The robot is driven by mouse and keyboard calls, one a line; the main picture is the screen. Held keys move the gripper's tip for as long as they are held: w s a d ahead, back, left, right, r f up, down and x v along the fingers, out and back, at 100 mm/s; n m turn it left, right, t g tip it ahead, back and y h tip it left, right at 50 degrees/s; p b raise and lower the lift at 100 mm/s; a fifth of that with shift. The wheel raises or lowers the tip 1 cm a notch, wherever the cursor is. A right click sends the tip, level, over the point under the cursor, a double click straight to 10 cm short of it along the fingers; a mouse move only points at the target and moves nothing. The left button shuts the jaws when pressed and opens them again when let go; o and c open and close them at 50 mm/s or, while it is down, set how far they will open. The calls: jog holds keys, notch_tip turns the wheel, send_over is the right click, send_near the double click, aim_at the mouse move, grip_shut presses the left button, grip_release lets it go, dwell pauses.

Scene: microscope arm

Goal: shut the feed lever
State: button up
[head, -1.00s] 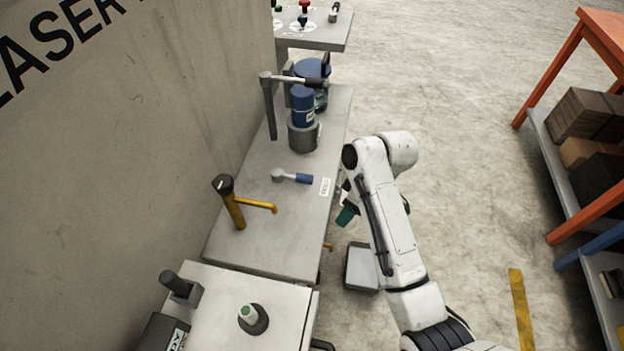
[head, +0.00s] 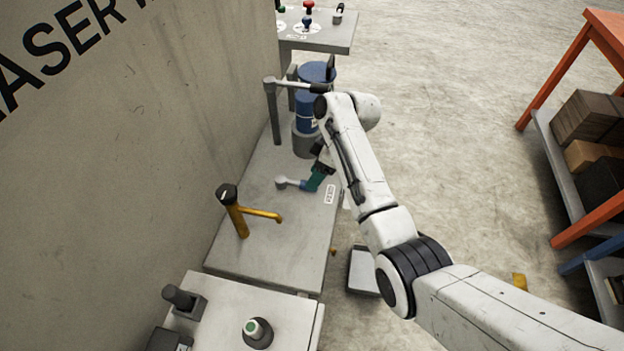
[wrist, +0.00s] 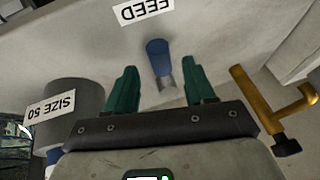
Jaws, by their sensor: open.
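The feed lever is a short lever with a grey round pivot (head: 281,182) and a blue handle (wrist: 157,48), lying on the grey bench beside the FEED label (head: 330,194). Its handle points right in the head view, toward the label. My gripper (head: 314,178) is at the handle end and partly hides it. In the wrist view my gripper (wrist: 160,68) is open, with one green finger on each side of the lever. The blue handle lies between and just beyond the fingertips. I cannot tell whether any finger touches it.
A yellow tap-like lever (head: 238,212) stands nearer on the bench. A blue canister in a grey holder (head: 306,138) and a grey post with a side arm (head: 275,110) stand beyond. A wall (head: 120,150) bounds the left; open floor (head: 450,120) lies right.

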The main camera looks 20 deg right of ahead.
aim_at(299, 184)
jog(key=shift+x, duration=1.45)
grip_shut()
